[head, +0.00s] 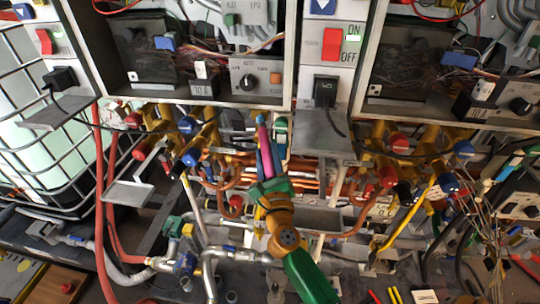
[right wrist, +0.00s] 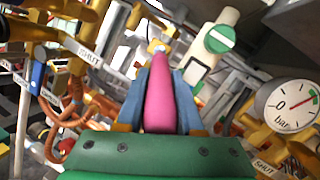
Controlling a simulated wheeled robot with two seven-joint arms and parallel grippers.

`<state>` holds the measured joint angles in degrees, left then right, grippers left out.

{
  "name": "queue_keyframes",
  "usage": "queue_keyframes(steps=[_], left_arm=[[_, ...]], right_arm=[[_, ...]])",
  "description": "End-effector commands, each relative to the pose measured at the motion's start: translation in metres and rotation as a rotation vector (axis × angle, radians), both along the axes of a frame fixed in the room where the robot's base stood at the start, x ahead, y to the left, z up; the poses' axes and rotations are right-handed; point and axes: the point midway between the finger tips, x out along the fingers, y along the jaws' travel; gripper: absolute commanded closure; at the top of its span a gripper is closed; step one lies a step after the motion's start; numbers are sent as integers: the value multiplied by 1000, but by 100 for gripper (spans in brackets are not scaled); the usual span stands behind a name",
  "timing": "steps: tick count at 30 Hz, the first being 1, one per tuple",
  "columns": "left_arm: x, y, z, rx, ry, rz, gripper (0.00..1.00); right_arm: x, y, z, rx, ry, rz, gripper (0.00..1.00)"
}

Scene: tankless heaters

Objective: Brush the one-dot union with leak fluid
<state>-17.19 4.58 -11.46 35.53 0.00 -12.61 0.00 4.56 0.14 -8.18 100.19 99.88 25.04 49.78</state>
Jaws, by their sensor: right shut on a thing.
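My right gripper (head: 268,163) has blue fingers on a green and yellow wrist. It is shut on a pink brush (head: 265,146), which points up and away toward the pipes under the left heater (head: 205,95). In the right wrist view the pink brush (right wrist: 158,103) stands between the blue fingers, and its pale tip ends near blurred pipe fittings. I cannot tell whether the tip touches anything. A small dotted tag (head: 132,76) is on the left heater; the one-dot union itself is not clearly identifiable. My left gripper is not in view.
Yellow valves and copper pipes crowd both sides. A white valve body with a green disc (right wrist: 221,39) stands close right of the brush, and a pressure gauge (right wrist: 288,107) is farther right. A grey shelf (head: 312,217) lies beside my right wrist. A caged tank (head: 38,125) is at left.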

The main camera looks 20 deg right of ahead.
Motion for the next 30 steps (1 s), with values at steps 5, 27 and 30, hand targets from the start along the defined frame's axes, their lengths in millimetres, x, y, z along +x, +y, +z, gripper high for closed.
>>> queue_keyframes(steps=[5, 27, 30], left_arm=[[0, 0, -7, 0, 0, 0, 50], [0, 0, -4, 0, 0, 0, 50], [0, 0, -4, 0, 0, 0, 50]], right_arm=[[12, 15, -1, 3, -1, 0, 100], [-31, 49, -1, 0, 1, 3, 100], [-36, 52, 0, 0, 0, 1, 100]])
